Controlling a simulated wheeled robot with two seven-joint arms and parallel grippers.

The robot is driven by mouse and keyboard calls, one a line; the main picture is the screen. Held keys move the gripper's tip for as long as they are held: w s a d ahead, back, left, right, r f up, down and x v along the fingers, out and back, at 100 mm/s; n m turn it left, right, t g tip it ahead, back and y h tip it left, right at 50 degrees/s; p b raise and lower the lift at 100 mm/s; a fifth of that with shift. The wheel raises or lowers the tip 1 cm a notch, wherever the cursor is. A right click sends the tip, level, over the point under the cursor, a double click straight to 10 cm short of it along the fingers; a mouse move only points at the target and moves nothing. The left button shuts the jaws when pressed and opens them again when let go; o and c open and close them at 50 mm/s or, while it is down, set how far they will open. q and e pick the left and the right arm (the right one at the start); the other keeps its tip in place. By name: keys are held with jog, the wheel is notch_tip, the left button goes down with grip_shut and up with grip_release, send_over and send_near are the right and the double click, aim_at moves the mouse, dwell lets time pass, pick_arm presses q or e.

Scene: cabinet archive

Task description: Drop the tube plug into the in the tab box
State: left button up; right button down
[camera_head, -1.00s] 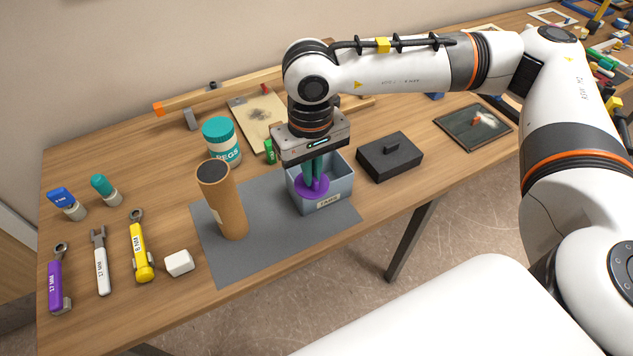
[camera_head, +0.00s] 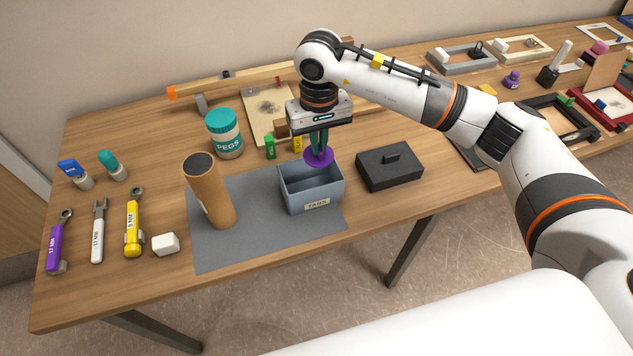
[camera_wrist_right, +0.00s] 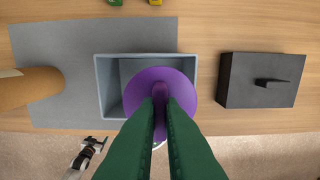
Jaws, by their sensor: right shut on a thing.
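The tube plug is a purple disc with a small stem (camera_head: 319,158); it also shows in the right wrist view (camera_wrist_right: 178,80). My right gripper (camera_head: 319,142) is shut on its stem with green fingers and holds it above the tab box. The tab box (camera_head: 317,202) is a grey-blue open box with a "TABS" label, on the grey mat. In the right wrist view the plug covers much of the tab box (camera_wrist_right: 104,90), and the part of the box that shows looks empty.
A brown cardboard tube (camera_head: 209,190) stands on the grey mat (camera_head: 250,235) left of the box. A black lidded box (camera_head: 389,168) is to the right. A PEGS jar (camera_head: 223,135) stands behind. Wrenches and a white block (camera_head: 165,244) lie at left.

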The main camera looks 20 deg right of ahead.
aim_at(318, 157)
notch_tip(318, 157, down, 3)
jog(key=shift+a+f+b, duration=0.1)
jog(key=shift+f+b, duration=0.05)
jog(key=shift+b, duration=0.15)
jog(key=shift+f, duration=0.3)
jog(key=shift+d+f, duration=0.2)
jog(key=shift+a+f, duration=0.1)
jog(key=shift+a, duration=0.05)
jog(key=c, duration=1.5)
grip_release()
pick_arm(q)
jog(key=shift+a+f, duration=0.5)
jog(key=shift+a, duration=0.25)
pick_arm(e)
jog(key=shift+w+r+b, duration=0.1)
jog(key=shift+r+b, duration=0.25)
jog(key=shift+r, duration=0.2)
pick_arm(q)
notch_tip(318, 157, down, 3)
jog(key=b, duration=0.2)
jog(key=shift+a+b, duration=0.1)
jog(key=shift+b, duration=0.2)
pick_arm(e)
notch_tip(318, 157, up, 11)
